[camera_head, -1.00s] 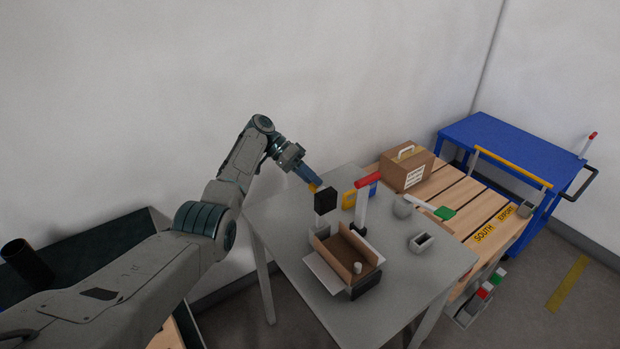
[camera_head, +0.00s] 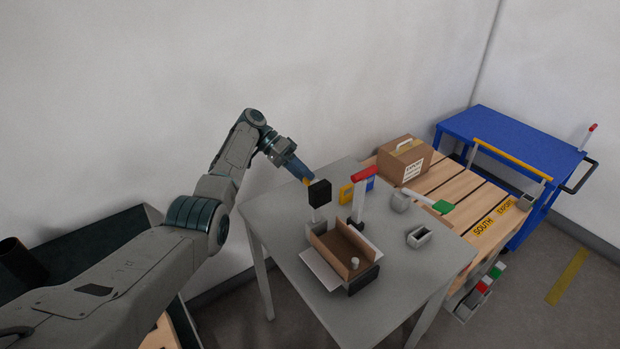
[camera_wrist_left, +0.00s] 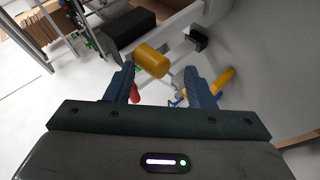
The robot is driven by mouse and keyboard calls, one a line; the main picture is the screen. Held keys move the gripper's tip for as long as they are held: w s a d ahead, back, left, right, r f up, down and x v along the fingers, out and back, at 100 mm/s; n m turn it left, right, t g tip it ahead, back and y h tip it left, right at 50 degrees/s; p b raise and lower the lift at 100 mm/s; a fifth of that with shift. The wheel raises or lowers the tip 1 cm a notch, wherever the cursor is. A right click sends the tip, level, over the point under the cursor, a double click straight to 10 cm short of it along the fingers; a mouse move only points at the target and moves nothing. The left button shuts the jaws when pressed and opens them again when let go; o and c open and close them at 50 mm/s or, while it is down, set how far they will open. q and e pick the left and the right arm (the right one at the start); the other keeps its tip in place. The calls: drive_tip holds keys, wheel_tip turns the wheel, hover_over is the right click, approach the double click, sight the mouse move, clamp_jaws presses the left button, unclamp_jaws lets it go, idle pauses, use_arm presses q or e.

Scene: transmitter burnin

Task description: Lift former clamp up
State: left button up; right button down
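My left gripper (camera_head: 303,178) is at the back left of the grey table, right behind a black block (camera_head: 320,193) on a pale post. In the left wrist view its fingers (camera_wrist_left: 159,75) are apart, with a yellow cylindrical grip (camera_wrist_left: 151,60) at their tips. The cylinder is close to the left finger, with a gap to the right one; I cannot tell contact. The former clamp is probably this yellow grip with the black block. In front stands an open brown carton (camera_head: 338,242) with a small white piece inside. My right gripper is not in view.
The table's front right (camera_head: 410,285) is clear.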

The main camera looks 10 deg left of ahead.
use_arm(q)
drive_tip(key=b+v, duration=0.2)
drive_tip(key=v, duration=0.7)
drive_tip(key=shift+s+r+b, duration=0.15)
drive_tip(key=shift+r+b, duration=0.15)
drive_tip(key=shift+b, duration=0.1)
drive_tip(key=shift+d, duration=0.2)
